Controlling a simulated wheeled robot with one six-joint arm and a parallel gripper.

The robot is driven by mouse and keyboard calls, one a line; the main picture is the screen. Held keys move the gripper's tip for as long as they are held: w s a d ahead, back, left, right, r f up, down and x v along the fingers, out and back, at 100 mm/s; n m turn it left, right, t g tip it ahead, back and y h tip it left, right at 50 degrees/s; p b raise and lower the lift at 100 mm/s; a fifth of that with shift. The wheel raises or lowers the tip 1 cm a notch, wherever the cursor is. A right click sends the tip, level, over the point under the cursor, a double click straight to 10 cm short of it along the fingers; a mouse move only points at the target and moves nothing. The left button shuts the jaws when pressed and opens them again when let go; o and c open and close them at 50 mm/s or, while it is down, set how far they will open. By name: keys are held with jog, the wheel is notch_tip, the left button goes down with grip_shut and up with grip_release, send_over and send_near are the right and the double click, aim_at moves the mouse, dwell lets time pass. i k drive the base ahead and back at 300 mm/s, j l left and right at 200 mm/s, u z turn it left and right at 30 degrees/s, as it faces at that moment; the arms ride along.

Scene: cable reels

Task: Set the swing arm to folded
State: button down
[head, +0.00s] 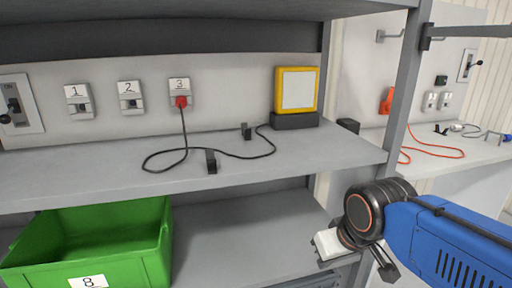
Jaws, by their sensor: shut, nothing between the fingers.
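A grey bar, which looks like the swing arm (472,32), sticks out to the right from a dark bracket on the shelf's right post, at the top right of the head view. Its far end runs out of the picture. My gripper (328,248) is low, right of centre, in front of the shelf's right end, well below and left of the bar. It is shut, empty and apart from the bar. Its fingertips are small and partly hidden.
The shelf post (405,90) stands between the shelf and a right-hand bench (450,160) with an orange cable. The shelf (90,172) holds a black cable and a yellow-framed box (297,90). A green bin (130,245) sits below.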

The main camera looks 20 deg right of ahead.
aim_at(504, 31)
jog(key=l, duration=2.1)
jog(key=k+l+u, duration=0.1)
jog(key=l+u, duration=0.35)
jog(key=l, duration=0.3)
